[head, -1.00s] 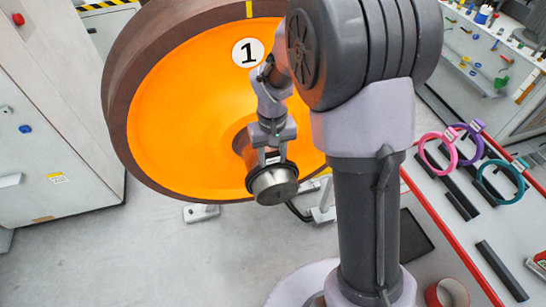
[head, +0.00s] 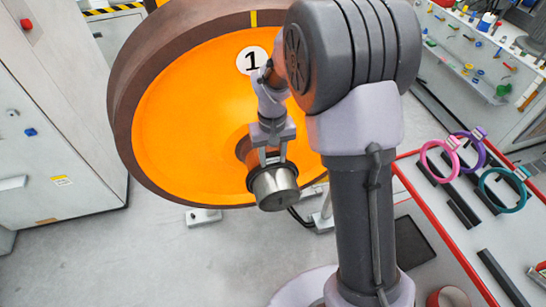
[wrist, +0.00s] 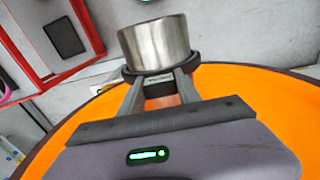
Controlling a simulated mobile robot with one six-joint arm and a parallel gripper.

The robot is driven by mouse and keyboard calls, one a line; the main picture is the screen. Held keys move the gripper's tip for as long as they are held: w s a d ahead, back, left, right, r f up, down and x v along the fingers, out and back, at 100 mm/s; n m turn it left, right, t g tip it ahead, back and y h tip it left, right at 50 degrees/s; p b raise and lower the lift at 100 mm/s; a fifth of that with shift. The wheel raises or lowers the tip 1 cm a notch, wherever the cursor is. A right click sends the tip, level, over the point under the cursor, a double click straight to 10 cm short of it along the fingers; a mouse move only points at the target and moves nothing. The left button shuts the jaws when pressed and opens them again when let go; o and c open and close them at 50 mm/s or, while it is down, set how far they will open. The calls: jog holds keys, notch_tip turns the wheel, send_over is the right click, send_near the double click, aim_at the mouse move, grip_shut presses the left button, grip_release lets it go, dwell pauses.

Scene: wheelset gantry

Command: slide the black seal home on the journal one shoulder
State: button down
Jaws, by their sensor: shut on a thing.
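The black seal (wrist: 165,75) is a dark ring around the inner end of the silver journal (head: 275,188), which sticks out from the orange wheel (head: 180,120) marked 1. In the wrist view the bare metal journal (wrist: 155,42) stands out beyond the seal. My gripper (wrist: 157,82) is shut on the seal, its two fingers reaching it from the wheel-face side of the picture. In the head view my gripper (head: 271,158) covers part of the seal and the journal's root. The shoulder behind the seal is hidden, so I cannot tell whether they touch.
A red-edged bench (head: 455,235) at the right holds pink (head: 430,172), purple (head: 484,150) and teal (head: 490,205) rings and several black bars. A grey cabinet (head: 60,130) stands at the left.

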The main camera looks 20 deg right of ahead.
jog(key=shift+w+p, duration=0.3)
jog(key=shift+w, duration=0.55)
jog(key=shift+w, duration=0.3)
jog(key=shift+w+p, duration=0.9)
jog(key=shift+w, duration=1)
jog(key=shift+w, duration=0.3)
jog(key=shift+w+p, duration=0.5)
jog(key=shift+w, duration=0.25)
jog(key=c, duration=0.8)
grip_release()
jog(key=shift+o, duration=0.2)
notch_tip(320, 180, up, 18)
jog(key=p, duration=0.2)
jog(key=shift+f+p, duration=0.25)
jog(key=shift+p, duration=0.05)
